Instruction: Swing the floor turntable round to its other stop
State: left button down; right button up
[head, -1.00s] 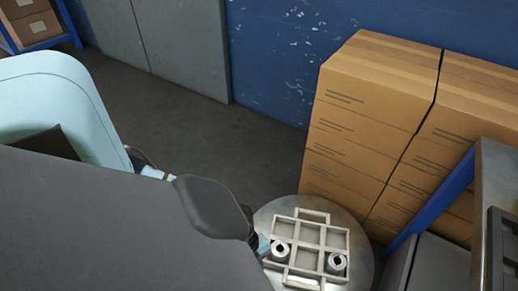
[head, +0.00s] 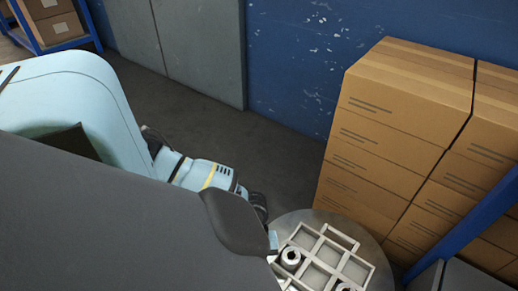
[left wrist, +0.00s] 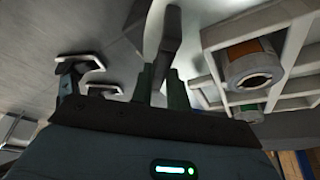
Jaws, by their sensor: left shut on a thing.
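The turntable (head: 287,222) is a round grey metal plate at the bottom of the head view, cut by the frame edge. A pale grid tray (head: 320,252) lies on it, turned at an angle, with metal rolls (head: 291,257) in it. My left gripper (head: 272,241) is at the plate's left side, beside the tray, mostly hidden by a dark arm link. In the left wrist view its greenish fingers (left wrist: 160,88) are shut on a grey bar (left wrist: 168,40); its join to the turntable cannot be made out. The tray (left wrist: 292,60) is right of the fingers. My right gripper is out of view.
Stacked cardboard boxes (head: 395,140) stand close behind and right of the turntable. A blue frame post (head: 465,230) is at the lower right. Dark floor (head: 215,130) is open between the turntable and the blue wall (head: 300,60).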

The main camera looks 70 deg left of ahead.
pick_arm(q)
jog(key=shift+a+f, duration=0.1)
jog(key=shift+a, duration=0.1)
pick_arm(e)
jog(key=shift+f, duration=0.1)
pick_arm(q)
jog(key=shift+a, duration=0.1)
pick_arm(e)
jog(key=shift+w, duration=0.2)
pick_arm(q)
jog(key=c, duration=1.4)
grip_release()
jog(key=shift+o, duration=0.2)
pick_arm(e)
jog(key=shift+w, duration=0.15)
